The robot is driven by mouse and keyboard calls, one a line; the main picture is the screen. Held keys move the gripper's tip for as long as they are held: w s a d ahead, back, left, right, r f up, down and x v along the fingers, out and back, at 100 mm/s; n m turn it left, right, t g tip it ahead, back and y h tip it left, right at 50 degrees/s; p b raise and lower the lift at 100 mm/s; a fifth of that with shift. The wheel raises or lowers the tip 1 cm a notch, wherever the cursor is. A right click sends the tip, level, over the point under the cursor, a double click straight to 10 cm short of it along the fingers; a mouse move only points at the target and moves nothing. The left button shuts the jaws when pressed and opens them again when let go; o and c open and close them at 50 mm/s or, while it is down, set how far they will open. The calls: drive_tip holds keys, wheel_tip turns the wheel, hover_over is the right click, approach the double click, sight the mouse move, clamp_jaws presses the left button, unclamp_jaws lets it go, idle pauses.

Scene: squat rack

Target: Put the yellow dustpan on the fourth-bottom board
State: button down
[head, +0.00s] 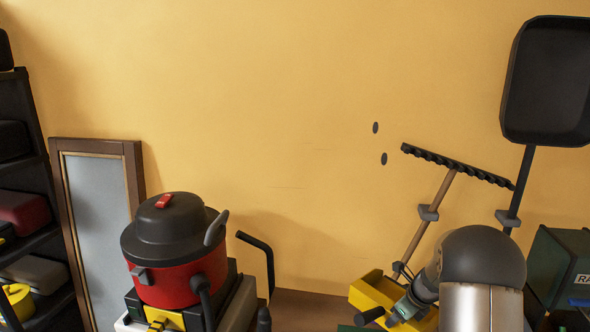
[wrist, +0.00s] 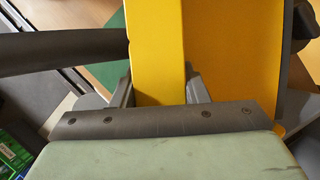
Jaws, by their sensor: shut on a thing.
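The yellow dustpan (head: 372,292) is at the lower right of the head view, in front of the wall. My gripper (head: 405,305) is shut on it. In the wrist view the yellow dustpan (wrist: 235,50) fills the upper middle, and a yellow strip of it lies between the two grey fingers of my gripper (wrist: 160,92). A dark shelf rack (head: 55,240) stands at the left edge of the head view, with only part of its boards visible. Its lowest boards are out of frame, so I cannot tell which is the fourth from the bottom.
A red and black vacuum cleaner (head: 180,265) and a framed panel (head: 98,235) stand between the rack and my gripper. A rake (head: 440,195), a black shovel (head: 548,85) and a dark green box (head: 565,262) are at the right. The upper wall is clear.

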drive_tip(key=s+a+f+n+g+h+b, duration=0.1)
drive_tip(key=s+a+f+n+g, duration=0.3)
drive_tip(key=n, duration=1)
drive_tip(key=s+a+f+n+g+h+b, duration=0.2)
drive_tip(key=s+a+n, duration=0.6)
drive_tip(key=n, duration=0.6)
drive_tip(key=shift+s+a+f+g, duration=0.3)
drive_tip(key=shift+a+f+g, duration=0.55)
drive_tip(key=shift+g, duration=0.25)
